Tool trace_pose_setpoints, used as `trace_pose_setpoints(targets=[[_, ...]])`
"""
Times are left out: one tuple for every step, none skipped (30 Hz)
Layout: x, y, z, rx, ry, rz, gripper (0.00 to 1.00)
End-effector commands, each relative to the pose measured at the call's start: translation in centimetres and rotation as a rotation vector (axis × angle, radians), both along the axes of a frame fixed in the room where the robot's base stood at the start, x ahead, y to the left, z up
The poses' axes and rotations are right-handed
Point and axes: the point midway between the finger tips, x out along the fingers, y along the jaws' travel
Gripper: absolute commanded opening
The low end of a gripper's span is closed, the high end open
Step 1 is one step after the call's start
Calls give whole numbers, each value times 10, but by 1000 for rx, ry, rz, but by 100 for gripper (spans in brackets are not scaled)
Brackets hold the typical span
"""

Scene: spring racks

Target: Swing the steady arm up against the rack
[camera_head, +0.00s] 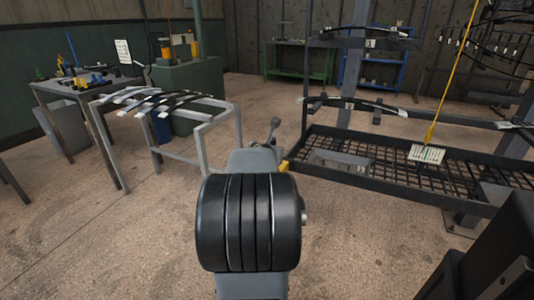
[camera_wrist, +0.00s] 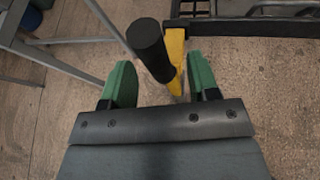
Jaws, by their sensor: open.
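The rack (camera_head: 395,187) is a dark frame with a mesh tray at the right of the head view. Its corner and edge (camera_wrist: 245,27) show at the top right of the wrist view. The steady arm looks to be the yellow bar (camera_wrist: 175,62) at that corner, with a black cylindrical handle (camera_wrist: 148,45). In the head view only a small yellow piece (camera_head: 284,166) shows beside my arm. My gripper (camera_wrist: 163,78) is open, its green fingers apart on either side of the handle and yellow bar. I cannot tell whether either finger touches them. My own arm hides the fingers in the head view.
A grey stand (camera_head: 215,118) with several dark leaf springs (camera_head: 150,100) is at the left. A workbench (camera_head: 45,88) is behind it. A tagged yellow pole (camera_head: 455,75) slants in front of the rack. The floor (camera_head: 120,240) is clear at the front left.

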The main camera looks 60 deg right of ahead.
Motion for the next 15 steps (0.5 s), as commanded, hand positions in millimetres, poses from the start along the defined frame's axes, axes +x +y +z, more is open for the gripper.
trace_pose_setpoints(targets=[[-3,10,9,-2,-2,0,55],[-5,15,12,-3,-2,0,55],[-7,23,16,-3,-1,0,55],[-9,29,18,-2,-1,0,55],[-10,34,21,-3,-1,0,55],[-13,41,24,-2,-1,0,55],[-15,46,26,-2,-1,-1,55],[-17,51,28,-2,-1,-2,55],[-19,57,31,-2,-1,-4,55],[-20,62,33,-2,0,-3,55],[-21,66,35,-1,0,-3,55],[-23,71,37,-2,-1,-4,55],[-25,75,38,0,0,-4,55],[-25,78,39,-1,-1,-4,55],[-27,82,41,-2,-1,-4,55]])
